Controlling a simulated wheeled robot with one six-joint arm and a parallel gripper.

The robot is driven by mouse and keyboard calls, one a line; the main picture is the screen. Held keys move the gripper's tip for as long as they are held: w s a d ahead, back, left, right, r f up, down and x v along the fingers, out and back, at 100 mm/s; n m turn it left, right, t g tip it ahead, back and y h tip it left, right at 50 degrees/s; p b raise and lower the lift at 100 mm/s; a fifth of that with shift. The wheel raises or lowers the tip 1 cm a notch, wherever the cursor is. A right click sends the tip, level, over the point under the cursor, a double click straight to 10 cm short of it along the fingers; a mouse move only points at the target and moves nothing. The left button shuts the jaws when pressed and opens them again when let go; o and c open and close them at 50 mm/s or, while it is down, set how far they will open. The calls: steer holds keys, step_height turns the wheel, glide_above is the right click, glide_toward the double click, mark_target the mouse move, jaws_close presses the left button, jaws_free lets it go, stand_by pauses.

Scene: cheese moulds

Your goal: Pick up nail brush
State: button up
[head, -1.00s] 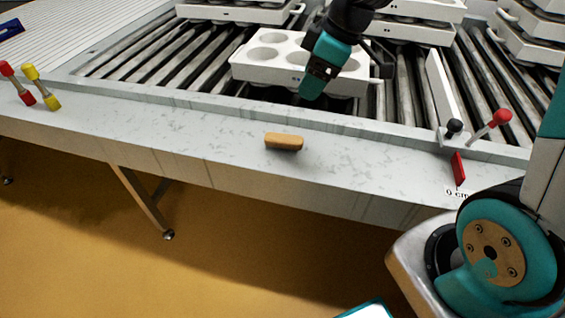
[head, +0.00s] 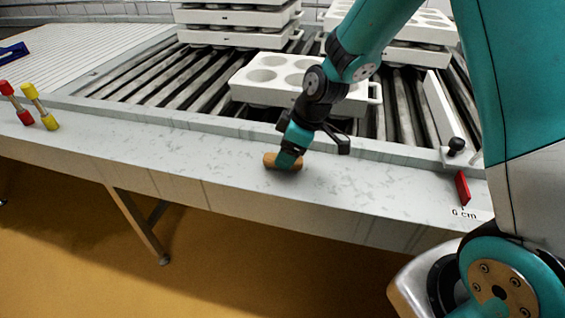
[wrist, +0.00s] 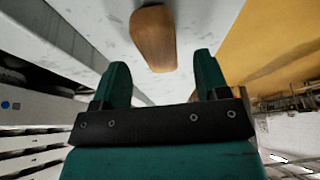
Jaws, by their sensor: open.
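The nail brush (head: 270,160) is a small brown wooden block lying on the pale speckled ledge (head: 215,160) in front of the rollers. In the head view my gripper (head: 288,163) is down at the brush and covers part of it. In the wrist view the brush (wrist: 154,40) lies ahead of the fingers, roughly in line with the gap between them. My gripper (wrist: 158,72) is open there, with nothing between its two teal fingers. The brush's bristles cannot be made out.
A white mould block (head: 262,80) stands on the rollers behind the ledge. Stacked moulds (head: 235,18) are farther back. A red marker (head: 462,187) and a black knob (head: 456,144) are at the right. Yellow and red handles (head: 40,106) are at the left.

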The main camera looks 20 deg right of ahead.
steer(key=x, duration=0.3)
steer(key=shift+f, duration=0.25)
steer(key=shift+c, duration=0.5)
steer(key=c, duration=0.9)
steer(key=shift+r, duration=0.1)
step_height(320, 180, up, 20)
steer(key=shift+f+p, duration=0.1)
steer(key=shift+p, duration=1.1)
